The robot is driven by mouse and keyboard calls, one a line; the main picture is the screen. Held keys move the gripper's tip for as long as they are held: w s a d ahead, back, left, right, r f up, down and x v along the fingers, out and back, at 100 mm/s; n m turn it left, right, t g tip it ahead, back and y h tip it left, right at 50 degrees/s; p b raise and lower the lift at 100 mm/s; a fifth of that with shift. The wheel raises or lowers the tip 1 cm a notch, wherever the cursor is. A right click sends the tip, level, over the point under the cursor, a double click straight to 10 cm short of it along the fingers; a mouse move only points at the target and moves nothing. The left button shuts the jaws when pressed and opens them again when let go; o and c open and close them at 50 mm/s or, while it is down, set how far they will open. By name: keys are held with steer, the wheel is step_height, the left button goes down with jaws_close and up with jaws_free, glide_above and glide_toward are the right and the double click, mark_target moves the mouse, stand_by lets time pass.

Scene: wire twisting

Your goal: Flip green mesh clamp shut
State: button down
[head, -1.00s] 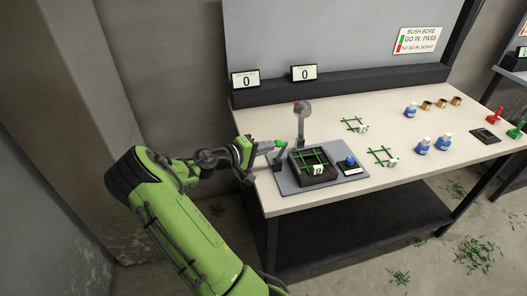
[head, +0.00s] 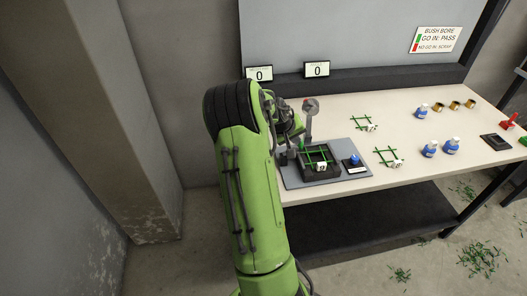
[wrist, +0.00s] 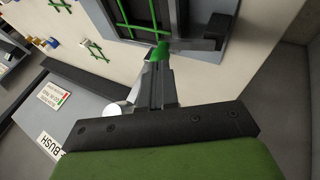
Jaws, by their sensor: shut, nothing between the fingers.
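The green mesh (head: 313,153) lies in the black fixture block (head: 334,172) on a grey plate (head: 297,182), and it shows at the top of the wrist view (wrist: 122,12). The clamp's green tip (head: 302,146) is at the left side of the block. In the wrist view the green tip (wrist: 160,51) is right at the ends of my fingers. My gripper (wrist: 157,66) is shut and empty, its fingertips beside or touching that green part; I cannot tell which. In the head view my arm hides most of the gripper and the clamp's base.
A grey post with a round head (head: 310,106) stands behind the block. A blue button (head: 354,158) is to its right. More green meshes (head: 387,156), blue bottles (head: 430,149) and brass bushes (head: 455,105) stand on the table farther right. Two counters read 0.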

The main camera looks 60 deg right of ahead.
steer(key=shift+s+d+f+t+y+b, duration=0.3)
steer(key=shift+s+d+f+t+y, duration=0.2)
steer(key=shift+s+d+f+y, duration=0.2)
steer(key=shift+s, duration=0.15)
stand_by(0.3)
